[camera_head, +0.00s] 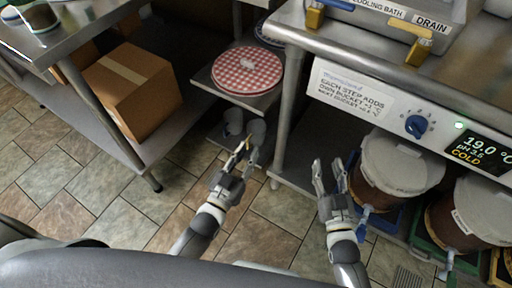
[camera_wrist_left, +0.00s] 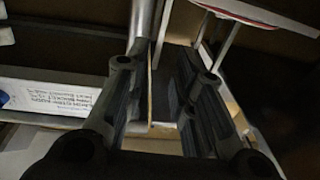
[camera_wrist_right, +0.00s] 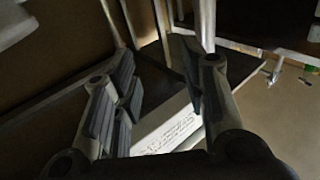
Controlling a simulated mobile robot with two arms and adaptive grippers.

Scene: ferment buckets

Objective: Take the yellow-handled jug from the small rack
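The small rack (camera_head: 205,77) stands at top centre in the head view. On its low level are grey cup-like vessels (camera_head: 233,122), partly hidden. A small yellow strip (camera_head: 240,146), possibly the yellow handle of the jug, shows at my left fingertips; the jug's body is not clear. My left gripper (camera_head: 245,155) reaches toward the rack's low level with its fingers apart. In the left wrist view a thin tan strip (camera_wrist_left: 150,90) shows between the fingers; I cannot tell whether they touch it. My right gripper (camera_head: 328,168) is open and empty, left of a lidded bucket.
A red checked round cover (camera_head: 247,71) lies on the rack's upper shelf. A steel bench (camera_head: 345,45) with a leg stands to the right. Lidded buckets (camera_head: 402,160) crowd the lower right. A cardboard box (camera_head: 128,85) sits on a shelf at left. Tiled floor (camera_head: 130,200) is free at lower left.

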